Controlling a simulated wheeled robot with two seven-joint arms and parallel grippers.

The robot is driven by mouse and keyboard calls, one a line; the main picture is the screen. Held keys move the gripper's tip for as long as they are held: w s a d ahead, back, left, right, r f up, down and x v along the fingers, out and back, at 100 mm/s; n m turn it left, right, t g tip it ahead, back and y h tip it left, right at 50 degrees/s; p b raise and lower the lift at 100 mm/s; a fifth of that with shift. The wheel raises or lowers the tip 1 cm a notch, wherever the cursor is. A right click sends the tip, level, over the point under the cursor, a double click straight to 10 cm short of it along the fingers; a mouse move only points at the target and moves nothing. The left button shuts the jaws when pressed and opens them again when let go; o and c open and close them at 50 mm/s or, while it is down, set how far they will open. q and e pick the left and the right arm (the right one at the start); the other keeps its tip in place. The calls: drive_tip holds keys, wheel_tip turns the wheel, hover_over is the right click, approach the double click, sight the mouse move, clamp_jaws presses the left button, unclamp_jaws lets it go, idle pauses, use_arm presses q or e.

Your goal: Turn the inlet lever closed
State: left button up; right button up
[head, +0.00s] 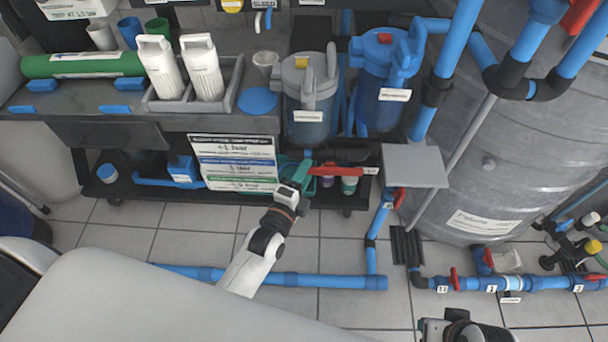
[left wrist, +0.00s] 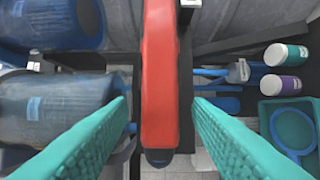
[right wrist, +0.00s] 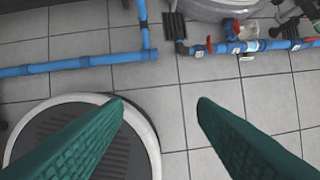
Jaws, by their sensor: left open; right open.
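The red inlet lever (head: 338,171) sticks out sideways below the filter housings in the head view, with a white tag at its right end. In the left wrist view the red lever (left wrist: 160,85) runs lengthwise between the two teal fingers. My left gripper (head: 304,170) is open at the lever's left end, with a finger on either side and visible gaps to both. Whether a fingertip touches it cannot be told. My right gripper (right wrist: 158,105) is open and empty above the tiled floor. Its wrist shows at the bottom of the head view (head: 462,328).
A grey plate (head: 415,166) and blue pipes are to the right, before a large grey tank (head: 520,130).

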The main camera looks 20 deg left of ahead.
use_arm(q)
clamp_jaws()
idle(0.3)
drive_tip(key=shift+w, duration=0.1)
